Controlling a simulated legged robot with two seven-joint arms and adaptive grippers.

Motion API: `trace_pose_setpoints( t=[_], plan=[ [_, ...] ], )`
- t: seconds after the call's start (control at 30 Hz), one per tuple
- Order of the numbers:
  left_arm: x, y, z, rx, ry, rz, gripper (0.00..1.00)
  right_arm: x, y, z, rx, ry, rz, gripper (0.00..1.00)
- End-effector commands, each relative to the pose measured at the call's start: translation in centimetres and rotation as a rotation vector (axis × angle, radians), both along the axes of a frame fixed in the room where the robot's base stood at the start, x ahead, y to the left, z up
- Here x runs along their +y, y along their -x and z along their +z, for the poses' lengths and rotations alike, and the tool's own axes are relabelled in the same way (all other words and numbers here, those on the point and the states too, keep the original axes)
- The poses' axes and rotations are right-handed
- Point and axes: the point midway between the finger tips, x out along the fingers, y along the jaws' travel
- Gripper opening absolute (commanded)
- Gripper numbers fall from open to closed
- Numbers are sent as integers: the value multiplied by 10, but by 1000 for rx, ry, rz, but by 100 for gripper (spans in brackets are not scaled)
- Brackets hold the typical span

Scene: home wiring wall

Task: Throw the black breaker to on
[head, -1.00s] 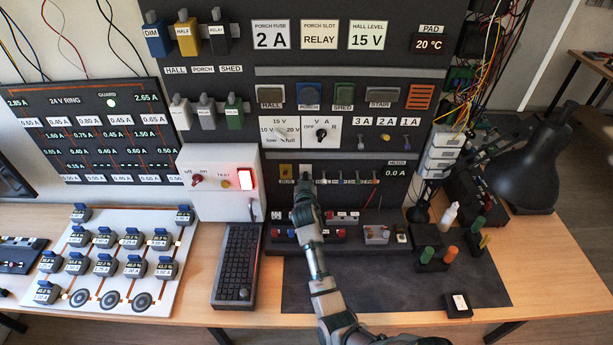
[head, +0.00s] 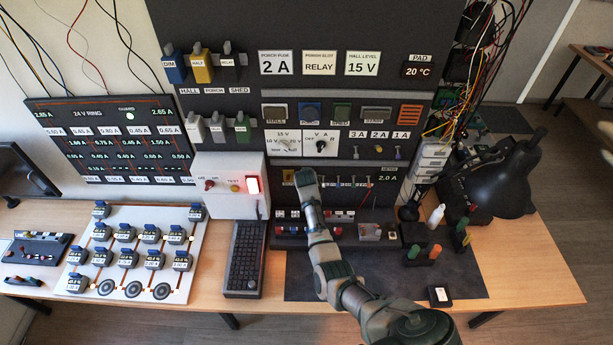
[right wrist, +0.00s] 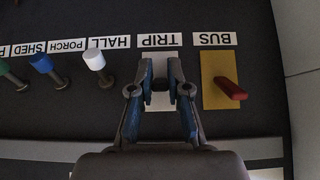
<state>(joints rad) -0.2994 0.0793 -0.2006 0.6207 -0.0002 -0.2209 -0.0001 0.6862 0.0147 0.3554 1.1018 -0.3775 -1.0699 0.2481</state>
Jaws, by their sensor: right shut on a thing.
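My right gripper (head: 305,180) reaches the lower strip of the dark panel in the head view. In the right wrist view my right gripper (right wrist: 160,88) is shut on a small dark lever, taken as the black breaker, in front of the white plate (right wrist: 158,102) under the TRIP label (right wrist: 159,40). The fingers hide most of that lever, so its position cannot be told. Beside it, a red lever (right wrist: 230,89) stands on a yellow plate (right wrist: 213,65) under the BUS label (right wrist: 214,39). The meter (head: 388,178) reads 2.0 A. My left gripper is not in view.
White (right wrist: 95,61), blue (right wrist: 42,65) and green-capped (right wrist: 5,70) levers stand in a row beside TRIP. A keyboard (head: 245,260), a lamp (head: 505,180) and a node board (head: 130,250) stand on the table. The dark mat (head: 450,282) has free room.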

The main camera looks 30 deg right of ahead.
Motion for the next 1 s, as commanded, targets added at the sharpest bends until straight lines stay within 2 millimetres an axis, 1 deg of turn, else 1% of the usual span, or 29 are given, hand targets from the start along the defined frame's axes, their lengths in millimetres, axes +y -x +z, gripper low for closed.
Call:
trace_pose_setpoints(
  t=[0.03, 0.2, 0.4, 0.9, 0.93, 0.97, 1.0],
  plan=[
    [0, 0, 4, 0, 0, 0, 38, -2, -3, 8, 15, -11, 0, 0],
    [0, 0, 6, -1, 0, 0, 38, -3, -4, 9, 85, -54, -1, 0],
    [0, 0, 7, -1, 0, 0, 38, -4, -5, 10, 131, -81, -2, 0],
    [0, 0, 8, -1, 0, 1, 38, -5, -7, 13, 140, -90, -1, 0],
    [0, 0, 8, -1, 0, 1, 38, -5, -7, 13, 140, -90, -1, 18],
    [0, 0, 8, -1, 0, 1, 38, -5, -7, 13, 140, -89, -2, 26],
    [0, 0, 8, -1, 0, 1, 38, -4, -7, 13, 140, -89, -2, 36]
  ],
)
